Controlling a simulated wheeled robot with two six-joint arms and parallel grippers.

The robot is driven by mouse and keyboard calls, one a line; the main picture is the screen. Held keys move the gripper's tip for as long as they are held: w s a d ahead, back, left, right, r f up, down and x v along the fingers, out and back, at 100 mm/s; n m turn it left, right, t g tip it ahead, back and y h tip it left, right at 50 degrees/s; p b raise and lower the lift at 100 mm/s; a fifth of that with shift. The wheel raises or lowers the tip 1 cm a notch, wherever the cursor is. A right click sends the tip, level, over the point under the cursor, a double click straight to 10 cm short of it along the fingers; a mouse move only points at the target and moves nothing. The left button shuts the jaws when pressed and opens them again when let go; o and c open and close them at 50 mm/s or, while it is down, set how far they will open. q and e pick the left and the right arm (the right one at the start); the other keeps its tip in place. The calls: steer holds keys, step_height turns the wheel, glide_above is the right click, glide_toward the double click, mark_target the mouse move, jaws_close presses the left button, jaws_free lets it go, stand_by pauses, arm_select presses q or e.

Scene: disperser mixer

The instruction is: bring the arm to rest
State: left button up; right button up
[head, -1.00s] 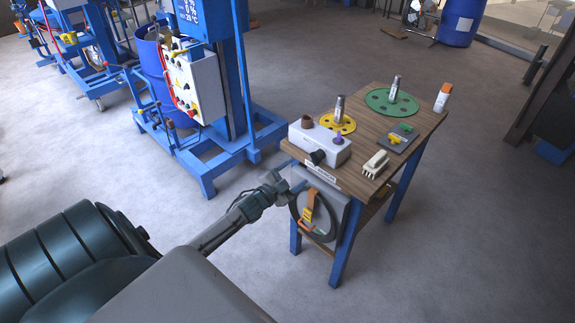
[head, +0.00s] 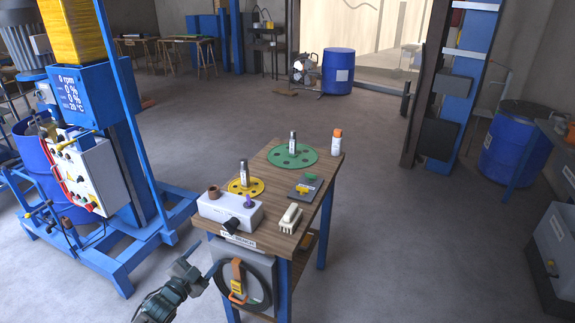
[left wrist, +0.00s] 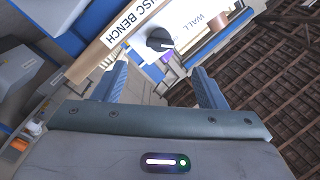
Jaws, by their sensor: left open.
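My left gripper (head: 196,272) is open and empty at the front left corner of the wooden bench (head: 262,180), beside the grey panel with a black ring and orange strap (head: 238,281). In the left wrist view its two blue fingers (left wrist: 160,85) stand apart with nothing held between them. Beyond them are the bench's edge label (left wrist: 124,24) and a black knob (left wrist: 159,39). I cannot tell from the head view whether the gripper touches the bench. My right gripper is not in view.
A blue mixer frame (head: 112,245) stands at left. The floor right of the bench is clear.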

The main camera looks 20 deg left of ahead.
arm_select(q)
steer(key=s+f+n+g+y, duration=0.1)
steer(key=s+f+n+g, duration=0.15)
steer(key=s+f, duration=0.6)
steer(key=s+f+n+g+y, duration=0.1)
steer(key=s+f+n+g, duration=0.15)
steer(key=f, duration=1.05)
steer(key=s+f+n+g+y, duration=0.1)
steer(key=s+f+g, duration=0.2)
steer(key=s+f, duration=0.55)
steer(key=s+d+f+n+g, duration=0.1)
steer(key=s+d+f+g, duration=0.2)
steer(key=s+f, duration=0.4)
steer(key=s+d+f+n+g+b, duration=0.1)
steer(key=s+d+f+g, duration=0.2)
steer(key=s, duration=1)
steer(key=s+d+f+n+g+h, duration=0.1)
steer(key=s+d+f+g, duration=0.1)
steer(key=s+d+f, duration=0.4)
steer(key=s+f, duration=0.3)
steer(key=f, duration=0.3)
steer(key=shift+s+d+g, duration=0.25)
steer(key=shift+s+g, duration=0.15)
steer(key=shift+w, duration=0.1)
